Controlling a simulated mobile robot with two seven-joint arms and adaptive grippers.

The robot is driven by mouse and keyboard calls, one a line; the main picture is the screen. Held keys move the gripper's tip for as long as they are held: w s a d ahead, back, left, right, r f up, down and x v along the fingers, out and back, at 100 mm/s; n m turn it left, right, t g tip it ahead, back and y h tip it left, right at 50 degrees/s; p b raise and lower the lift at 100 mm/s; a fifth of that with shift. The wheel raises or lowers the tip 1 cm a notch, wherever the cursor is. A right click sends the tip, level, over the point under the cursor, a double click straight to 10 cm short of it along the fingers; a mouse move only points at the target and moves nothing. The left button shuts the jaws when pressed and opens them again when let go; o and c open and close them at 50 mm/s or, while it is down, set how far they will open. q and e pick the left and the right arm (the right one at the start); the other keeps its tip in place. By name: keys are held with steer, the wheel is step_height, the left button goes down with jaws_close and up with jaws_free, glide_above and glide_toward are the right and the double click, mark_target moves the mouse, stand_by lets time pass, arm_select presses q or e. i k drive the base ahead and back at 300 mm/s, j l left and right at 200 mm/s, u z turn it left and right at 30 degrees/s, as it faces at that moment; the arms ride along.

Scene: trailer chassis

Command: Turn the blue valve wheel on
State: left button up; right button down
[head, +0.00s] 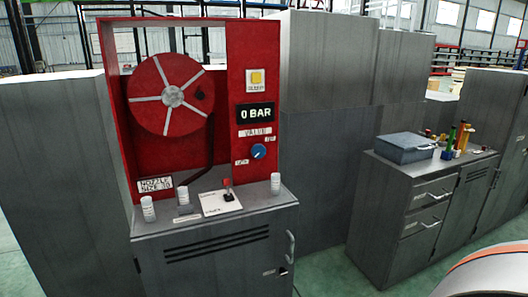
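The blue valve wheel (258,151) is a small round knob on the right-hand column of a red panel (255,95). A white mark shows on its face. A label above it reads "VALVE", and two smaller labels flank it, too small to read surely. A black display (256,113) above reads "0 BAR". Neither of my grippers is in view, and nothing touches the wheel.
A red hose reel (171,95) fills the panel's left part. The grey cabinet (215,262) below carries white canisters and a small lever (228,190). A grey drawer unit (420,215) with a toolbox (405,147) stands right. Green floor lies between.

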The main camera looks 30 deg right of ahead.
mark_target(258, 151)
steer(key=i+l+z, duration=0.45)
steer(key=i+l, duration=0.25)
